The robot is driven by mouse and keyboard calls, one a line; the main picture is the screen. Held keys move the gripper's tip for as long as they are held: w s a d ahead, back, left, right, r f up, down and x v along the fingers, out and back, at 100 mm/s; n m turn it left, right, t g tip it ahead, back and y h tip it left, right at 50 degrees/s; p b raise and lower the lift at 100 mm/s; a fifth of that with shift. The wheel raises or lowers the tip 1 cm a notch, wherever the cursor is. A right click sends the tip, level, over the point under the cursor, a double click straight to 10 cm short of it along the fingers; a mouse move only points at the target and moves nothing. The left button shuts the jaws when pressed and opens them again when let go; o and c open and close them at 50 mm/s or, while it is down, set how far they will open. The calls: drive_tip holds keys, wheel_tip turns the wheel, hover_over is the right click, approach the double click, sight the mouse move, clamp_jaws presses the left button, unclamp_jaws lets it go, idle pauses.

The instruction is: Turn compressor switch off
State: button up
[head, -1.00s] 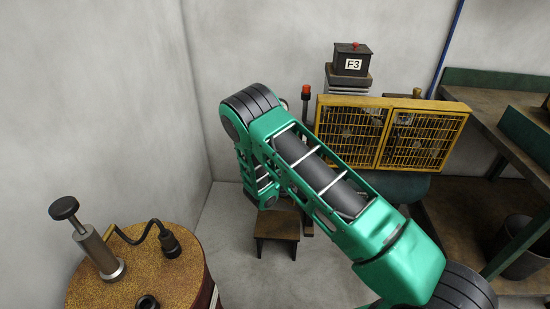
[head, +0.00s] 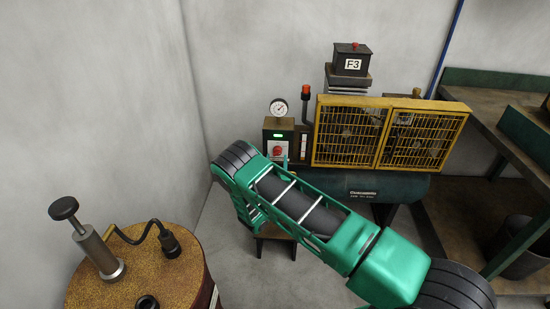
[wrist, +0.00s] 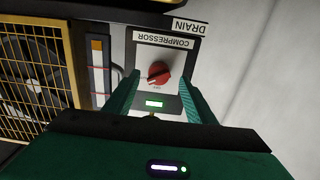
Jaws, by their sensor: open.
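The compressor switch is a red rotary knob (wrist: 159,73) on a grey panel under a label reading COMPRESSOR, upside down in the wrist view. A green indicator (wrist: 154,103) is lit beside it. In the head view the red knob (head: 278,151) and the lit green indicator (head: 279,135) show on a dark control box. My gripper (wrist: 159,80) is open and faces the panel, its two green fingers on either side of the knob with gaps visible. How far the fingertips are from the panel is unclear. In the head view my arm hides most of the gripper.
A pressure gauge (head: 278,108) stands above the control box. A yellow mesh guard (head: 345,132) and a dark green tank (head: 375,186) are to its right. A small stool (head: 275,240) is below. A drum (head: 140,265) with a pump stands at left. A DRAIN label (wrist: 190,27) is near the switch.

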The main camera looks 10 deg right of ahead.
sight(277, 155)
drive_tip(key=shift+x, duration=1.95)
drive_tip(key=shift+c, duration=0.3)
